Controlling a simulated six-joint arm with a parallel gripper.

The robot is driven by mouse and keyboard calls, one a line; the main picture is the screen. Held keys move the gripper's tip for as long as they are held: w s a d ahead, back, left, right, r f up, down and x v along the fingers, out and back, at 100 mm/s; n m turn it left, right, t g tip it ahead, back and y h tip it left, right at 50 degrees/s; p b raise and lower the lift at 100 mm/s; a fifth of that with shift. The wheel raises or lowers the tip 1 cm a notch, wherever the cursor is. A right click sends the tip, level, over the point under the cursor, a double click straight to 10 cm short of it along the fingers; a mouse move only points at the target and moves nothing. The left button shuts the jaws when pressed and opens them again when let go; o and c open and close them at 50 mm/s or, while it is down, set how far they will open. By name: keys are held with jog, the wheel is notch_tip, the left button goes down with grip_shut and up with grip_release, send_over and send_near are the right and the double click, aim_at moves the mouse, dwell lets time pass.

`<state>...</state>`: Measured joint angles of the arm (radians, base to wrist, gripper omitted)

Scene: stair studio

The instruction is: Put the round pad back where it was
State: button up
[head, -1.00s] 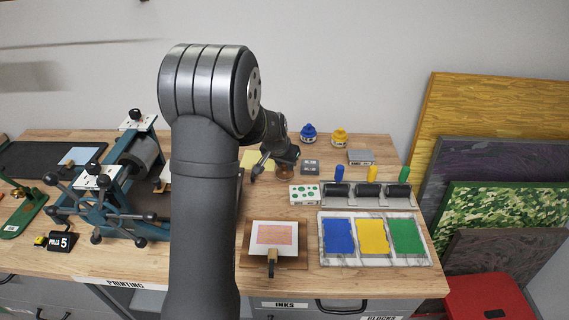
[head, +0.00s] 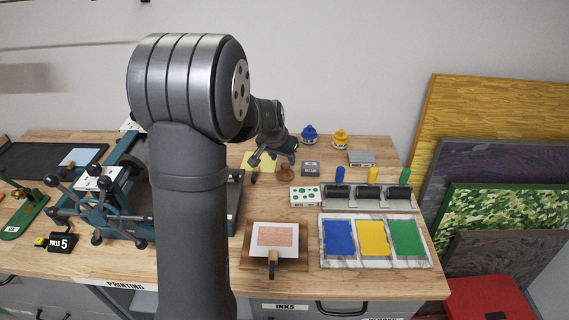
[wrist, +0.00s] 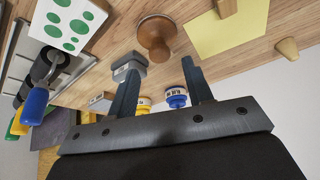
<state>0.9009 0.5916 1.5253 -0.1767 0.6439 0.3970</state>
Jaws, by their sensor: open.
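The round pad, a brown wooden disc with a knob handle (head: 286,173), sits on the wooden bench between the yellow paper and the green-dotted card. In the wrist view, the pad (wrist: 157,38) lies beyond my fingertips, with a gap between. My gripper (head: 273,158) is open and empty, above and behind the pad in the head view. Its two dark fingers (wrist: 160,68) stand apart in the wrist view with nothing between their tips. Nothing hides the pad in the wrist view.
Yellow paper (head: 257,161), a small grey tin (head: 310,168), blue (head: 308,134) and yellow (head: 340,138) ink jars and a green-dotted card (head: 305,195) surround the pad. Ink rollers (head: 368,191) stand at right. The press (head: 125,200) is left, partly behind my arm.

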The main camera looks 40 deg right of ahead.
aim_at(285, 165)
jog(key=v, duration=0.6)
jog(key=shift+r, duration=0.3)
jog(key=shift+a, duration=0.15)
jog(key=x, duration=1.2)
jog(key=shift+f, duration=0.25)
notch_tip(285, 165, up, 3)
jog(key=shift+r, duration=0.65)
